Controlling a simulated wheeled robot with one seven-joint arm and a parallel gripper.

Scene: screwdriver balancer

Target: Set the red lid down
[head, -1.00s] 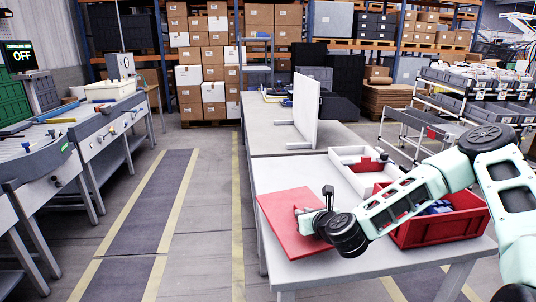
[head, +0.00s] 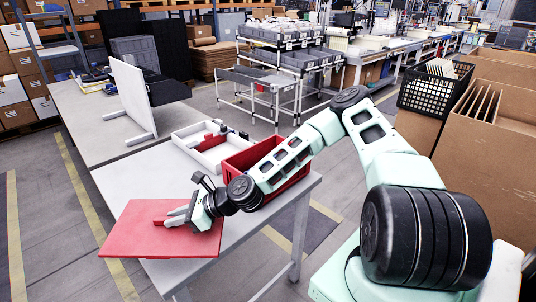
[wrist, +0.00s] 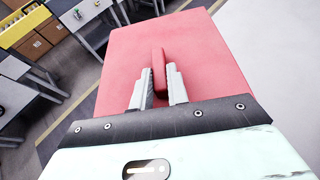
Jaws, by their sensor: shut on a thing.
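The red lid (head: 140,236) is a flat square panel with a raised red handle (wrist: 158,68). My gripper (head: 172,219) is shut on this handle, with one finger on each side in the wrist view (wrist: 160,82). The lid lies roughly level over the near left part of the grey table (head: 146,184) and sticks out past its left edge. I cannot tell whether its underside touches the table. A red crate (head: 248,158) stands to the right, partly hidden behind my arm.
A white tray (head: 190,148) with red and dark items stands behind the lid, beside the crate. A white upright panel (head: 128,90) stands on the table farther back. In the wrist view, pale bare surface (wrist: 270,45) shows right of the lid and floor shows left.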

